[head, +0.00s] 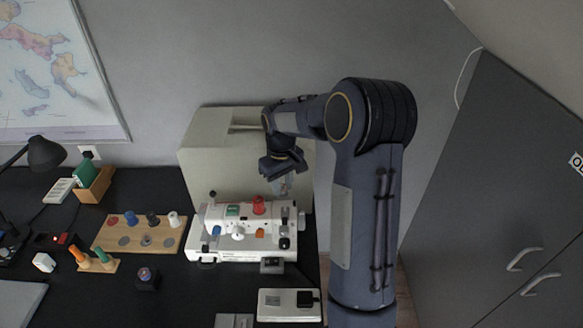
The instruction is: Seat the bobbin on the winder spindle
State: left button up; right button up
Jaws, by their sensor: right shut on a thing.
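My right gripper (283,166) hangs in front of the beige case, above and behind the right end of the white sewing machine (225,252). It is shut on a small pale thing (283,186), taken to be the bobbin; its shape is mostly unclear at this size. A gap separates it from the machine top. My left gripper is out of view.
A beige case (212,140) stands behind the machine. A wooden board (187,232) with several coloured pieces lies to its left. A white device (275,306) lies in front. Grey cabinets (500,200) stand at right.

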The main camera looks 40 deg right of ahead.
aim_at(285, 207)
jog(key=shift+d+r, duration=0.35)
jog(key=shift+r, duration=0.2)
jog(key=shift+s+r, duration=0.1)
jog(key=f+b, duration=0.2)
jog(key=f, duration=0.1)
jog(key=shift+d+f, duration=0.2)
jog(key=shift+f, duration=0.05)
jog(key=shift+a+f+b, duration=0.1)
jog(key=shift+f+b, duration=1)
jog(key=shift+f, duration=0.35)
jog(key=shift+f+b, duration=1.15)
jog(key=shift+f, duration=0.55)
jog(key=o, duration=1)
jog(key=shift+r, duration=0.1)
